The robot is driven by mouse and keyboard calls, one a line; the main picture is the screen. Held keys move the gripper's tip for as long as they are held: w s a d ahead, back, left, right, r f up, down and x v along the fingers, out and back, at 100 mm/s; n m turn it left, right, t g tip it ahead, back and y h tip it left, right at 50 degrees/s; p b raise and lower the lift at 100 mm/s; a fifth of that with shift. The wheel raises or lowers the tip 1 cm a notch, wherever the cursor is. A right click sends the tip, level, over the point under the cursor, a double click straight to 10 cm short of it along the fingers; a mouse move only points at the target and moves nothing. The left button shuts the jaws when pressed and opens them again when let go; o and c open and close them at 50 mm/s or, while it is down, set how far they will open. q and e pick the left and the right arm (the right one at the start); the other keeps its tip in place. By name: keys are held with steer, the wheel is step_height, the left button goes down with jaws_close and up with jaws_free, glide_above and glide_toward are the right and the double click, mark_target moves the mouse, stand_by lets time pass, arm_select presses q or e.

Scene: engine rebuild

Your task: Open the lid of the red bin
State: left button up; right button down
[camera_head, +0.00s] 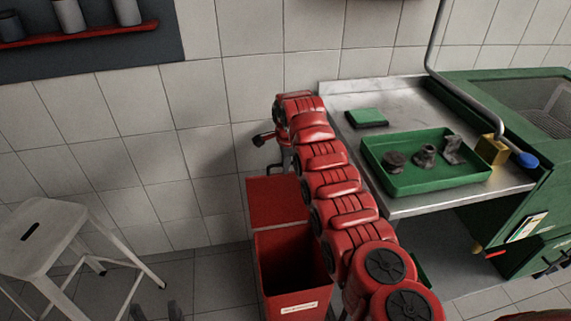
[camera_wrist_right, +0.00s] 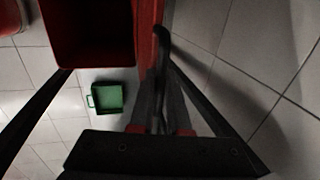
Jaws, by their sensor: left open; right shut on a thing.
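The red bin (camera_head: 292,268) stands on the floor below the wall, its mouth open. Its red lid (camera_head: 275,200) is raised at the back of the mouth, towards the wall. In the right wrist view, the bin's dark inside (camera_wrist_right: 88,30) shows at top left and the lid (camera_wrist_right: 150,45) is a narrow red strip. My right gripper (camera_wrist_right: 162,85) is shut on a dark bar at the lid, apparently its handle (camera_wrist_right: 163,38). In the head view my red right arm hides most of that grip. My left gripper (camera_head: 155,311) is open and empty at the bottom edge, left of the bin.
A white stool (camera_head: 38,240) stands at left. A metal workbench (camera_head: 405,92) at right carries a green tray (camera_head: 400,185) with several dark parts, and a yellow block (camera_head: 492,150). A green container (camera_wrist_right: 107,97) sits on the floor near the bin.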

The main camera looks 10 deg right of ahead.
steer(key=shift+a, duration=0.15)
steer(key=c, duration=0.9)
jaws_free()
steer(key=p+v, duration=0.4)
steer(key=v, duration=1.3)
steer(key=shift+r, duration=0.15)
steer(key=shift+s, duration=0.1)
